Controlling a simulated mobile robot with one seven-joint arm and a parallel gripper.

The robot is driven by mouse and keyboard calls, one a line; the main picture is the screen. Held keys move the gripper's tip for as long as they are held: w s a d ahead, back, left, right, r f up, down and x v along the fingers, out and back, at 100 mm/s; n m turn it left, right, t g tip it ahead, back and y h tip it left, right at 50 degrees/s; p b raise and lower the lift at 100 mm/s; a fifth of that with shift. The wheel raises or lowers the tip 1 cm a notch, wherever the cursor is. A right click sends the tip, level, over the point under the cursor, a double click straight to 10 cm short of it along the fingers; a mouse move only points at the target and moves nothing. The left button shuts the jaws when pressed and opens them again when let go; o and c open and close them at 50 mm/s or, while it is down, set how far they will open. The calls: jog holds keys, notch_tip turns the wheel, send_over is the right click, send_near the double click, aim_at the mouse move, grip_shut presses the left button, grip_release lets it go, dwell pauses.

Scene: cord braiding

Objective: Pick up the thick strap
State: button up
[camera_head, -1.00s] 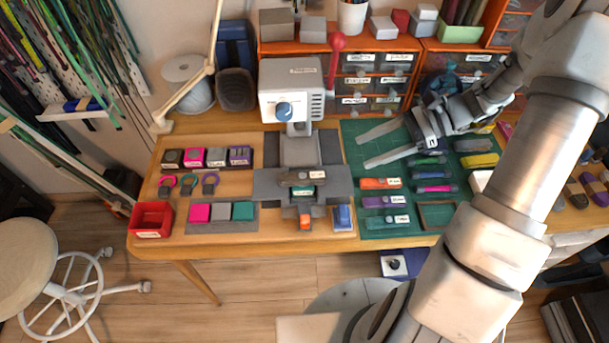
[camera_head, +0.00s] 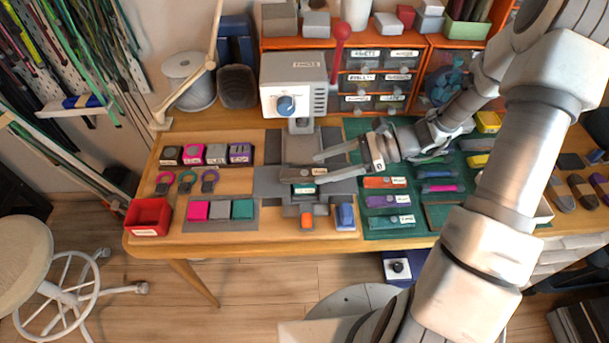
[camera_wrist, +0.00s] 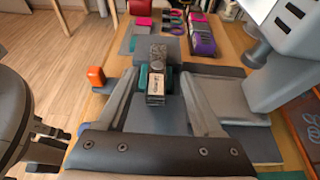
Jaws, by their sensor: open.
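A dark grey strap-like piece with a pale label (camera_wrist: 157,82) lies on the grey press bed, over a teal piece (camera_wrist: 143,78). It seems to be the thick strap, though I cannot read its label. My gripper (camera_wrist: 158,72) is open, with one finger on each side of the strap and gaps beside it. In the head view my gripper (camera_head: 299,166) reaches from the right over the press bed, and its fingers partly hide the strap. I cannot tell how far above the bed the fingertips are.
The white press head (camera_head: 293,85) with a blue knob and red lever stands behind the bed. An orange block (camera_head: 306,220) and a blue block (camera_head: 345,216) sit in front. A green mat (camera_head: 392,235) with several straps lies right, and a red bin (camera_head: 148,215) left.

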aim_at(305, 172)
jog(key=b+x, duration=0.1)
jog(key=x, duration=0.4)
jog(key=shift+s+a, duration=0.15)
jog(key=shift+r, duration=0.1)
grip_shut()
